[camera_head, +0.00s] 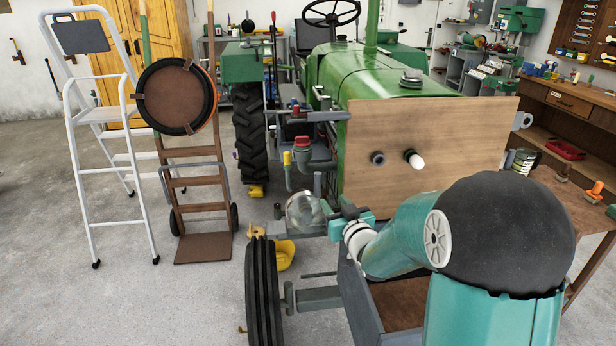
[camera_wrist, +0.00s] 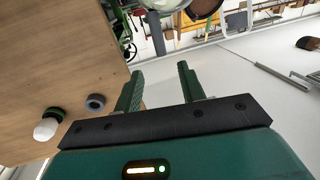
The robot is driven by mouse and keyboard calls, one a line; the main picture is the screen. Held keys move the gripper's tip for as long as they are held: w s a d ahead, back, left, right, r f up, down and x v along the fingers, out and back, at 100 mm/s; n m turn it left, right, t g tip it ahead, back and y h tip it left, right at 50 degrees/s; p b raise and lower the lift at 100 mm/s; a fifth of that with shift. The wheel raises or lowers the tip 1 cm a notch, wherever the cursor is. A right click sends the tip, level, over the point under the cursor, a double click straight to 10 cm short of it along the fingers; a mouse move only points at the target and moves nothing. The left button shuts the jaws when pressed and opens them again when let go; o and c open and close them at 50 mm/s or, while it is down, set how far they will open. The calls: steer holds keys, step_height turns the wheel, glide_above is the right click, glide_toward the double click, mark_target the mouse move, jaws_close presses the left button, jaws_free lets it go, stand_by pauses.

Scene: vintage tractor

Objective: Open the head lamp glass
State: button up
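A round, clear glass, apparently the head lamp glass (camera_head: 303,212), shows at the front of the green tractor (camera_head: 400,75), low and left of the wooden panel. I cannot tell from its see-through surface whether it stands shut or ajar. My gripper (camera_head: 336,211) is just right of the glass in the head view, close to it; whether they touch is unclear. In the wrist view my gripper (camera_wrist: 158,72) has its two green fingers spread apart with nothing between them.
A wooden panel (camera_head: 455,140) with a dark ring and a white knob (camera_head: 415,161) stands right of my gripper. A front tyre (camera_head: 263,295) and a yellow part (camera_head: 284,255) are below the glass. A hand truck (camera_head: 203,247) and white stepladder stand left. Bare floor lies far left.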

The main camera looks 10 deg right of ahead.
mark_target(319, 180)
steer(key=w, duration=0.4)
steer(key=w+a, duration=0.1)
steer(key=w, duration=0.3)
steer(key=w+a, duration=0.1)
steer(key=w, duration=0.4)
steer(key=shift+w+a+r, duration=0.1)
steer(key=shift+a, duration=0.15)
jaws_close()
